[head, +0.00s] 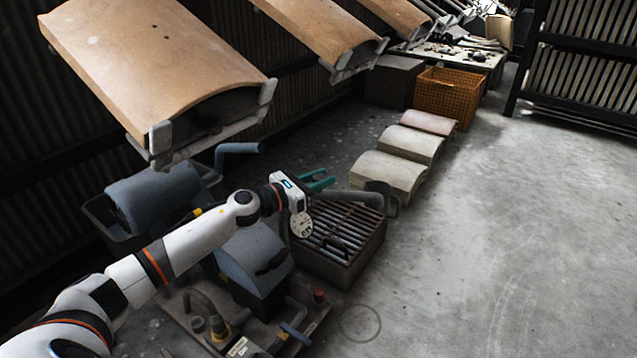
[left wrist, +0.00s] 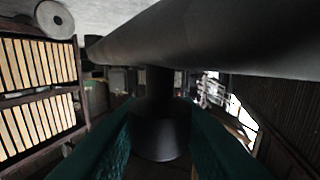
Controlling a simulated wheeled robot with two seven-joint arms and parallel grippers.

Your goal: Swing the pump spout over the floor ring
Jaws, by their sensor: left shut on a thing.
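The pump spout (head: 350,197) is a grey pipe that runs to the right above a slatted grate box, with a dark end piece beyond the box's right edge. The floor ring (head: 360,323) is a thin, faint circle on the concrete, nearer than the box and well apart from the spout's end. My left gripper (head: 326,181) has teal fingers and is at the spout. In the left wrist view, its fingers (left wrist: 160,150) are shut on a dark upright cylinder joined to the grey pipe (left wrist: 200,40). My right gripper is not in view.
The grate box (head: 340,240) stands under the spout. The pump base (head: 245,325) carries a red knob and valves. Curved tiles (head: 390,172) and an orange crate (head: 447,95) stand farther back. Large tan panels (head: 150,60) hang overhead. The floor at right is clear.

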